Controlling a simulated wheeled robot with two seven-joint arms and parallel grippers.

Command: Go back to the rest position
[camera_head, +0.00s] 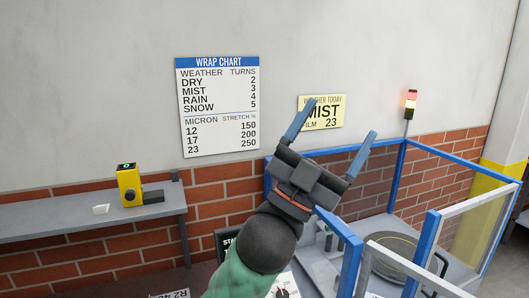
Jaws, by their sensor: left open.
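My left gripper (334,131) is raised in the middle of the head view, its two blue fingers spread wide apart with nothing between them. It points up toward the wall, and one finger overlaps the yellow weather sign (331,119), which reads MIST and 23. My green forearm comes up from the bottom edge. My right gripper is not in this view.
A blue-framed machine (427,245) with clear panels and a round turntable (395,252) stands close at the right. A grey shelf (70,228) at the left holds a yellow device (129,188). A wrap chart (218,107) and a signal lamp (410,102) also show.

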